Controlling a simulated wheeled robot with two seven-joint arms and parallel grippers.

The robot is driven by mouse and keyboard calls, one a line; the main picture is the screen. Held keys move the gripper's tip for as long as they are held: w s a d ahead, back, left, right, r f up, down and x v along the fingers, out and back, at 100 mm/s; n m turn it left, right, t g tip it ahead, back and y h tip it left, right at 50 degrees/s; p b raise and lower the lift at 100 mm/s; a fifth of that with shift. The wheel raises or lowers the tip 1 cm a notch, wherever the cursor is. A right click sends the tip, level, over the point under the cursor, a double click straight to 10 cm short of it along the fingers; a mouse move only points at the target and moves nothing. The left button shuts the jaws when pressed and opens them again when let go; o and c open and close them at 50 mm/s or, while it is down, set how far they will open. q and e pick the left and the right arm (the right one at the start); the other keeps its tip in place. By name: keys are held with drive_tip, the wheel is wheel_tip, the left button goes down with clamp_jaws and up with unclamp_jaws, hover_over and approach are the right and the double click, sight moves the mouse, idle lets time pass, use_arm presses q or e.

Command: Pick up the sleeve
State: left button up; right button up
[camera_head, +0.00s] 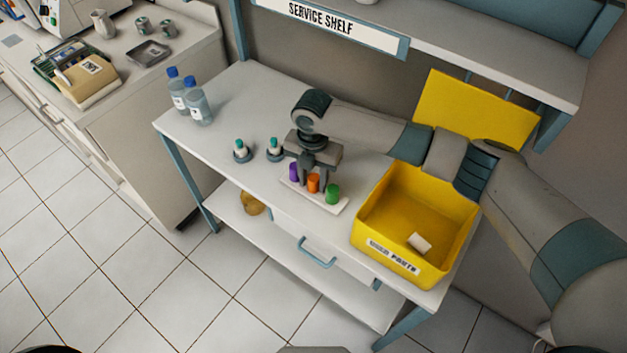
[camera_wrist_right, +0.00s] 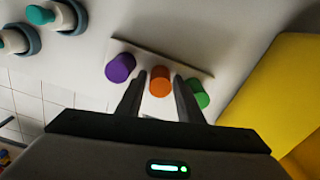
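Three coloured sleeve-like cylinders stand in a row on a white strip (camera_head: 337,203): purple (camera_head: 293,172), orange (camera_head: 313,183) and green (camera_head: 333,194). The frames do not show which one the task calls the sleeve. My right gripper (camera_head: 314,184) points down over the row. In the right wrist view its two fingers (camera_wrist_right: 160,92) are apart, one on each side of the orange cylinder (camera_wrist_right: 160,82). Purple (camera_wrist_right: 120,67) lies outside the left finger and green (camera_wrist_right: 199,95) beyond the right finger. I cannot tell whether the fingers touch orange. My left gripper is not in view.
A yellow bin (camera_head: 366,218) with a small white piece (camera_head: 420,243) inside stands close right of the row. Two teal-topped bottles (camera_head: 242,151) in round holders and two blue-capped bottles (camera_head: 199,108) are left. A shelf (camera_head: 480,55) hangs above the table.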

sight(313, 177)
drive_tip(key=c, duration=0.8)
drive_tip(key=shift+o, duration=0.2)
drive_tip(key=shift+r, duration=0.1)
wheel_tip(313, 177, up, 8)
drive_tip(key=b, duration=0.2)
drive_tip(key=shift+r+b, duration=0.25)
drive_tip(key=shift+b, duration=0.15)
drive_tip(key=shift+r, duration=0.7)
